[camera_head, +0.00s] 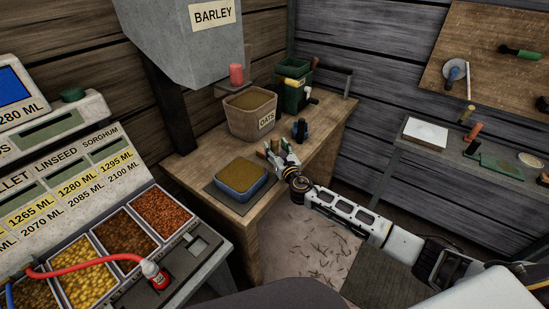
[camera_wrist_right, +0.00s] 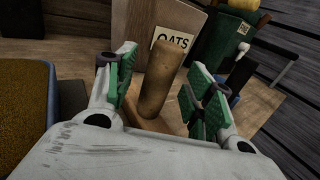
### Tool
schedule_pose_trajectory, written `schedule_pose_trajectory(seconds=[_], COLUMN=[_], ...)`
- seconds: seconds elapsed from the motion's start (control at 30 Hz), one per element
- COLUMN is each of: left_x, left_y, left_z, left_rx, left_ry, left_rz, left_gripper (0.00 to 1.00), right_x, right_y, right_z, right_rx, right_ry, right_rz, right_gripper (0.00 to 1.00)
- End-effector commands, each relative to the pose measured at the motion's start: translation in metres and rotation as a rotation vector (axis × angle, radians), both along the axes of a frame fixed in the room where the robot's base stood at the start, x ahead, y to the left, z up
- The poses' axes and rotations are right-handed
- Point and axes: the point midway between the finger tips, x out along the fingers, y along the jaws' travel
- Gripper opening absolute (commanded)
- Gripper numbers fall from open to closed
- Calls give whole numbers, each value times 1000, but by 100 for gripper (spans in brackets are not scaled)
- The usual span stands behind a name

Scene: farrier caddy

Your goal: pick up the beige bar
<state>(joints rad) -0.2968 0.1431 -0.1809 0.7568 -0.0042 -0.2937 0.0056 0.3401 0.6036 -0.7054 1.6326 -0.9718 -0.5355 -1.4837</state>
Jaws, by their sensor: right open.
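The fingers are open and hold nothing. In the head view my right gripper (camera_head: 273,152) is low over the bench, in front of the oats bin, and the bar (camera_head: 275,146) is small and partly hidden there. My left gripper is not in view.
The oats bin (camera_head: 251,122) stands just behind the bar. A blue tub of grain (camera_head: 241,190) sits to the left on a dark mat. A green bin (camera_head: 292,95) and a small dark blue item (camera_head: 300,130) stand at the back right.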

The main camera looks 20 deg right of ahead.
Motion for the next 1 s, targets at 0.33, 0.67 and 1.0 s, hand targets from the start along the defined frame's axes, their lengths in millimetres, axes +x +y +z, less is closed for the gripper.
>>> schedule_pose_trajectory(seconds=[0.33,0.67,1.0], left_x=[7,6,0], left_y=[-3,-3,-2], left_z=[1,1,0], left_rx=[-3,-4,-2], left_ry=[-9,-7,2], left_rz=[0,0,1], left_gripper=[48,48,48], right_x=[18,17,17], right_y=[2,2,2], right_z=[0,0,0], right_rx=[0,0,0], right_ry=[0,0,0], right_rz=[1,1,1], right_gripper=[53,53,21])
